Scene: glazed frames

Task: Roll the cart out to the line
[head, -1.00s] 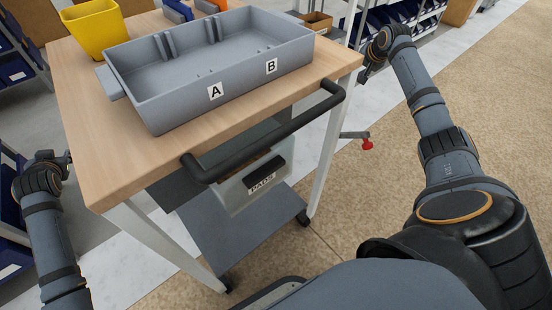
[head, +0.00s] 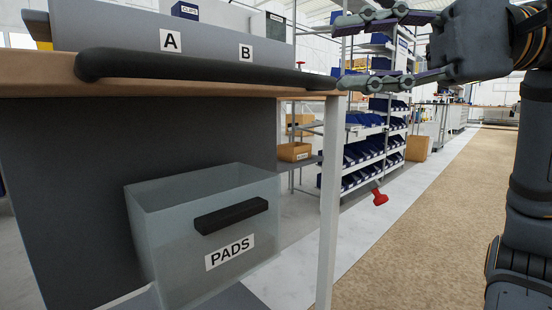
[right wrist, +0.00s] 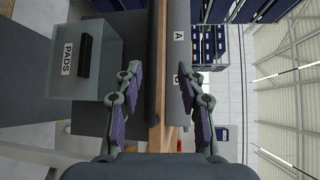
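The cart has a wooden top (head: 30,88) with a black push handle (head: 200,63) along its near edge. The handle (right wrist: 152,60) also shows in the right wrist view. My right gripper (head: 342,53) is open at the handle's right end, one finger above handle height and one below. In the right wrist view the open fingers (right wrist: 158,74) lie on either side of the handle and top edge, with no grip visible. A grey tray (head: 205,40) marked A and B sits on top. A translucent PADS drawer (head: 170,240) hangs underneath. My left gripper is out of view.
A red knob (head: 379,196) sticks out right of the cart's white leg (head: 330,200). A shelf rack with blue bins (head: 365,165) stands behind. A pale floor strip (head: 400,215) and open tan floor (head: 440,235) lie to the right.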

